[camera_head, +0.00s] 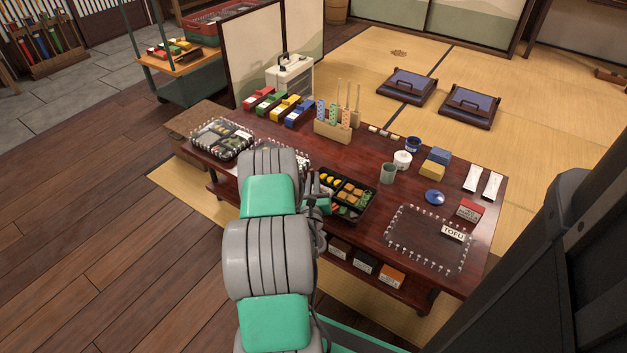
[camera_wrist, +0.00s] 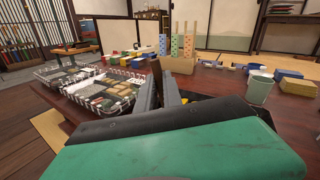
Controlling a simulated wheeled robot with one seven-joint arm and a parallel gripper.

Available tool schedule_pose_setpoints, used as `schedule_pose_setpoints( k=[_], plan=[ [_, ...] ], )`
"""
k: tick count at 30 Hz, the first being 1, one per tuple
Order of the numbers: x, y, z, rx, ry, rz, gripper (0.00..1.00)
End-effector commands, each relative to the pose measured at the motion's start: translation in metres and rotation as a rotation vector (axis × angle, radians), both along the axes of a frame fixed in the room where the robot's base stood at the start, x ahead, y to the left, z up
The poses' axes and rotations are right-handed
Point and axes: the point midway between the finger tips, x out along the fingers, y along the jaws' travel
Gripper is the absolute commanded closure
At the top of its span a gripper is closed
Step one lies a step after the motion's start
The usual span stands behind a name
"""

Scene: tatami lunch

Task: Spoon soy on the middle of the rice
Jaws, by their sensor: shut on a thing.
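My gripper (camera_wrist: 162,88) points away over the low table, its dark fingers shut on a narrow brown thing (camera_wrist: 156,67). It looks like a wooden handle; the fingers and my green wrist hide the rest, so I cannot confirm a spoon. In the head view my arm mostly hides the gripper, close to the left edge of a black bento box (camera_head: 368,205). The box holds yellow, orange and green food in compartments; I cannot make out rice. A white pot (camera_head: 402,160) and a dark blue bowl (camera_head: 413,145) stand behind; I cannot tell where the soy is.
A green cup (camera_head: 387,173) stands just beyond the bento. A round blue piece (camera_head: 434,197), yellow and blue blocks (camera_head: 430,171) and a TOFU label (camera_head: 453,232) lie right. A clear-edged tray (camera_head: 222,139) is left; a wooden holder with upright sticks (camera_head: 333,131) stands behind.

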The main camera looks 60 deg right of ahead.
Motion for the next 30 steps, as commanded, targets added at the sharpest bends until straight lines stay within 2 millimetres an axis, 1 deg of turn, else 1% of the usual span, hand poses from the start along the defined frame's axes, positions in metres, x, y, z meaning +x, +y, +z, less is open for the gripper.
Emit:
schedule_pose_setpoints(
  k=[9,17,26,30],
  plan=[
    [0.013,-0.002,-0.001,-0.001,0.000,0.001,1.00],
    [0.013,-0.002,-0.001,-0.001,0.000,0.000,1.00],
    [0.026,-0.003,-0.001,0.001,-0.001,0.001,1.00],
    [0.026,-0.004,-0.001,0.000,0.000,0.001,1.00]
  ],
)
